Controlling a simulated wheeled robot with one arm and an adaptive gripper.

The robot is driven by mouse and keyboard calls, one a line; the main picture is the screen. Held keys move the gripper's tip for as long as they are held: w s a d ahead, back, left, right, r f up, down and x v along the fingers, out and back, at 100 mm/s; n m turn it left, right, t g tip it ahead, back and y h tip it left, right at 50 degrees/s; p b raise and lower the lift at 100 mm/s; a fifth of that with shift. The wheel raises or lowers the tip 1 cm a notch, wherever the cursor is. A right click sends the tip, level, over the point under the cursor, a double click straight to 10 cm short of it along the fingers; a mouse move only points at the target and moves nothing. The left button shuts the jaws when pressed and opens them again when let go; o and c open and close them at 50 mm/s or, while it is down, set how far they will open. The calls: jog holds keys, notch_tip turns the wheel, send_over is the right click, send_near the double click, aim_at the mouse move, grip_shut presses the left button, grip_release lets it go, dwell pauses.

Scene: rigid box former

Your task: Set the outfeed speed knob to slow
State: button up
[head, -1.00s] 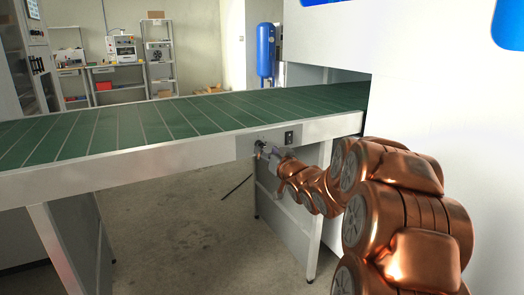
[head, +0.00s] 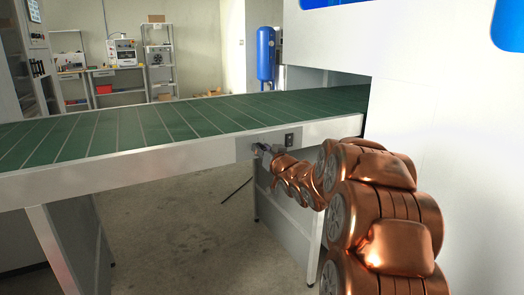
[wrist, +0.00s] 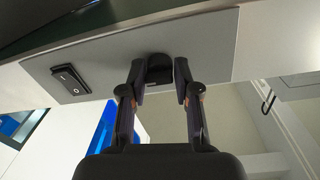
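The outfeed speed knob (wrist: 159,69) is a dark round knob on a grey panel (wrist: 215,45) on the conveyor's side. My gripper (wrist: 160,80) is at the knob in the wrist view, one finger on each side. The fingers are drawn in to about the knob's width and appear to be shut on it. In the head view my gripper (head: 264,149) reaches the panel and hides most of the knob. No pointer or speed marks on the knob can be made out.
A black rocker switch (wrist: 69,79) sits on the same panel, beside the knob; it also shows in the head view (head: 289,139). The green conveyor belt (head: 150,125) runs above the panel. A white machine housing (head: 440,120) stands close on the right.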

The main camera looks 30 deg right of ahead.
grip_shut()
jog(key=shift+n, duration=0.3)
jog(key=n+b, duration=0.1)
jog(key=n, duration=0.2)
jog(key=shift+f+n, duration=0.1)
jog(key=shift+n, duration=0.3)
jog(key=n+b, duration=0.1)
jog(key=n, duration=0.2)
jog(key=shift+n, duration=0.4)
jog(key=n+b, duration=0.1)
jog(key=n, duration=0.4)
jog(key=n+y+b, duration=0.1)
jog(key=n+b, duration=0.1)
jog(key=n, duration=0.3)
jog(key=shift+f+n+t, duration=0.1)
jog(key=shift+n+t, duration=0.2)
jog(key=shift+t, duration=0.1)
